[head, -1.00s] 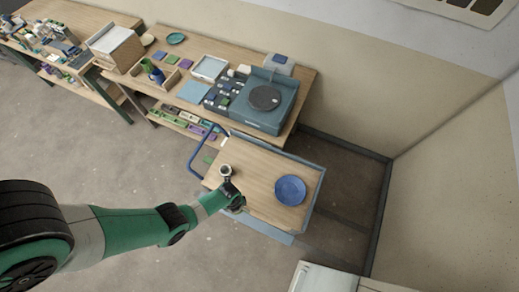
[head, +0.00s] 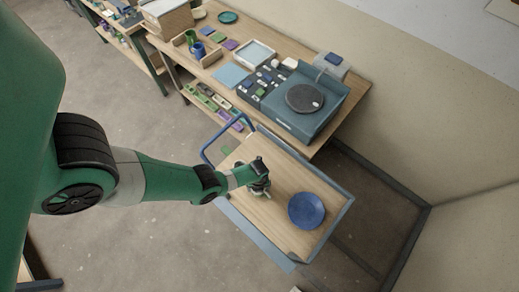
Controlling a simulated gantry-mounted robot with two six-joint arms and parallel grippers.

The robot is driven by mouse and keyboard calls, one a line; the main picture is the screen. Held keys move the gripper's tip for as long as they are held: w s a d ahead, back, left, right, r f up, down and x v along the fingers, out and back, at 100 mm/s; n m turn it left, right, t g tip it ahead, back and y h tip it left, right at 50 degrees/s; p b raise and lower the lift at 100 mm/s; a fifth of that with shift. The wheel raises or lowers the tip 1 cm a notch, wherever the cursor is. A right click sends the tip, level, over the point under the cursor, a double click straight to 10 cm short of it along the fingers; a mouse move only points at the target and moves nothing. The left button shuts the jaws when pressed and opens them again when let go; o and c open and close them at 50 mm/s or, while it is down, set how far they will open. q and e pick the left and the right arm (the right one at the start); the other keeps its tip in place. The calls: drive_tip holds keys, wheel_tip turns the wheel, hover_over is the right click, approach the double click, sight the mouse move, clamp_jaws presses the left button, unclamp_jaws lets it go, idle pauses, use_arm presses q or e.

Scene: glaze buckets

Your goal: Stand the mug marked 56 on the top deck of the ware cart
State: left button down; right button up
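The ware cart's wooden top deck (head: 285,240) is in the middle right of the head view. A blue plate (head: 307,210) lies on it. My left gripper (head: 260,177) is over the left part of the deck. A small pale shape (head: 258,192), which looks like part of a mug, shows just below the gripper and is mostly hidden by it. I cannot read any number on it. I cannot tell whether it rests on the deck, or whether the fingers are open or shut on it. My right gripper is out of view.
Behind the cart, a workbench (head: 245,30) holds a turntable unit (head: 305,98), trays, coloured tiles and a wooden box with green and blue mugs (head: 198,49). The cart has a blue handle (head: 207,150). The deck's front part is clear. A wall stands at right.

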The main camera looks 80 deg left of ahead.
use_arm(q)
drive_tip(key=shift+s+d+f, duration=0.15)
drive_tip(key=shift+s+f, duration=0.05)
drive_tip(key=shift+f, duration=0.55)
drive_tip(key=shift+r, duration=0.2)
drive_tip(key=shift+f, duration=0.25)
unclamp_jaws()
drive_tip(key=shift+r, duration=0.1)
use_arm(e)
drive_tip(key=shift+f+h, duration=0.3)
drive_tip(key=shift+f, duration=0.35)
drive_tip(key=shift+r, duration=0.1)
use_arm(q)
wheel_tip(320, 180, up, 12)
drive_tip(key=p, duration=1.2)
drive_tip(key=shift+r, duration=0.2)
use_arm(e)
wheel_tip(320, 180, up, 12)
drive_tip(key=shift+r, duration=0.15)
